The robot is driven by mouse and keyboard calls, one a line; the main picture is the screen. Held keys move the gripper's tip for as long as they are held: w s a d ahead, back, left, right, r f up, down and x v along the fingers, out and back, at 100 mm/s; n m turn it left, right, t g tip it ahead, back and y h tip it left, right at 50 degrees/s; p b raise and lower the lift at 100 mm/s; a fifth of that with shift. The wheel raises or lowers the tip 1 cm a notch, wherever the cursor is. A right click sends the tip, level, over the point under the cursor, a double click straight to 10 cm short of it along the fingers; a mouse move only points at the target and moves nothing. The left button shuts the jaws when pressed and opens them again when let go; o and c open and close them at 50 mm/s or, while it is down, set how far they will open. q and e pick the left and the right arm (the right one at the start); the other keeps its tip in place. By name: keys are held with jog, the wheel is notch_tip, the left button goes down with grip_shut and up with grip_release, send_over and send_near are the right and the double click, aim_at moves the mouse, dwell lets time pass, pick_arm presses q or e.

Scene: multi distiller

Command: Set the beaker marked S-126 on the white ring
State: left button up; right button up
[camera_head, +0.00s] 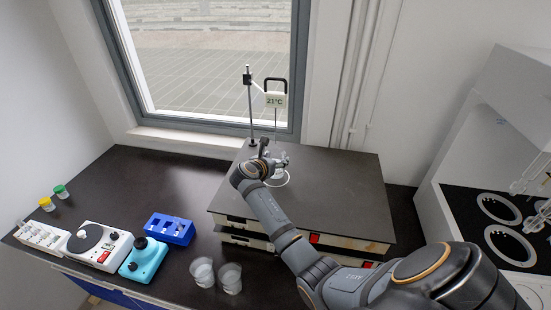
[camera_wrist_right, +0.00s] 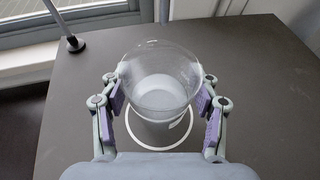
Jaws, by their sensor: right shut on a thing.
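A clear beaker (camera_wrist_right: 158,70) is between the purple-padded fingers of my right gripper (camera_wrist_right: 160,104), which is shut on it. The beaker looks upright, and no S-126 marking can be read on it. The white ring (camera_wrist_right: 160,149) lies on the dark plate, showing below and around the beaker's lower part. In the head view my right gripper (camera_head: 272,162) is over the plate, and the ring (camera_head: 289,181) shows just below it. I cannot tell whether the beaker's base touches the plate. My left gripper is not in view.
The dark raised plate (camera_head: 335,205) is mostly clear. A thin stand (camera_head: 250,108) with a 21°C display (camera_head: 275,99) rises behind the gripper. Two clear beakers (camera_head: 202,272) (camera_head: 230,278) stand on the bench, near a blue rack (camera_head: 170,229) and a teal device (camera_head: 143,258).

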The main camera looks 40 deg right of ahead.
jog(key=shift+f, duration=0.7)
jog(key=o, duration=1.4)
jog(key=shift+o, duration=0.2)
jog(key=shift+a+f, duration=0.1)
jog(key=v, duration=0.7)
jog(key=shift+s+a, duration=0.15)
